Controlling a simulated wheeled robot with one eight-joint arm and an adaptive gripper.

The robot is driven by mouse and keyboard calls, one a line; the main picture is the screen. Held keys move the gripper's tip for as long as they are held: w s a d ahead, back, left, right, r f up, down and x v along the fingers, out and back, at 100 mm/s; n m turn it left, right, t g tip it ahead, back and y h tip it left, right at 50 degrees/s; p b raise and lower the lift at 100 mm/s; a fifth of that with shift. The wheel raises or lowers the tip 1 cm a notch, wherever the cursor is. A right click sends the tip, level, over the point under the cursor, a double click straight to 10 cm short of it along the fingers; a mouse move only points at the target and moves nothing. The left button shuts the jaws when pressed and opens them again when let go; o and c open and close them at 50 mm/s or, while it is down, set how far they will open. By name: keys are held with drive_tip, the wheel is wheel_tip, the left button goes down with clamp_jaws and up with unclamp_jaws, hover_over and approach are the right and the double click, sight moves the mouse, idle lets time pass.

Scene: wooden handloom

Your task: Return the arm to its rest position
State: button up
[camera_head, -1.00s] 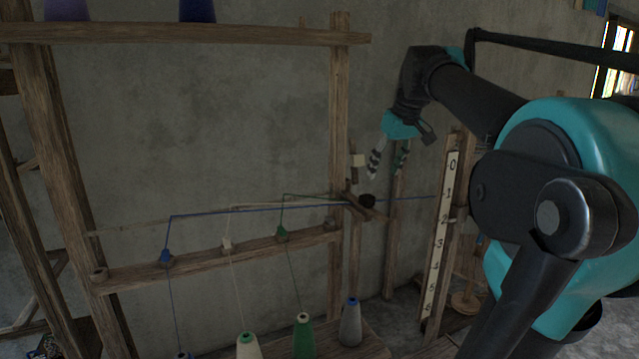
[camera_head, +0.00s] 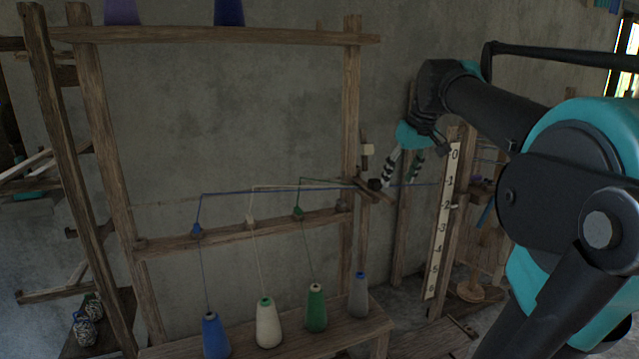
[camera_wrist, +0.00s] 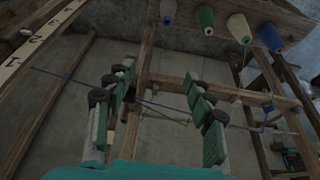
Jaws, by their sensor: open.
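My gripper (camera_head: 402,168) hangs from my raised arm at the right of the head view, its fingers pointing down. It is open, with nothing between its fingers. It appears in front of the wall, between the wooden frame's right post (camera_head: 351,110) and the numbered ruler board (camera_head: 441,220). In the wrist view my gripper (camera_wrist: 160,110) shows both fingers spread apart, with a blue thread (camera_wrist: 165,107) passing across the view behind them. I cannot tell how close the thread is to the fingers.
Blue (camera_head: 215,335), cream (camera_head: 267,322), green (camera_head: 316,308) and grey-blue (camera_head: 358,295) cones stand on a low shelf (camera_head: 377,328). Threads rise from several cones to the crossbar (camera_head: 270,228). The upper beam (camera_head: 290,36) carries two more cones. Patterned balls (camera_head: 86,325) lie at lower left.

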drive_tip(key=s+a+f+m, duration=0.1)
drive_tip(key=s+f, duration=0.2)
drive_tip(key=f, duration=0.8)
drive_tip(key=s+f+m, duration=0.1)
drive_tip(key=s+f, duration=0.2)
drive_tip(key=f, duration=0.7)
drive_tip(key=s+f+m+h, duration=0.1)
drive_tip(key=s+f+m, duration=0.1)
drive_tip(key=s+f, duration=1)
wheel_tip(320, 180, down, 3)
drive_tip(key=shift+s+a+r+h, duration=0.1)
drive_tip(key=shift+s+a+h, duration=0.15)
drive_tip(key=shift+s+h, duration=0.1)
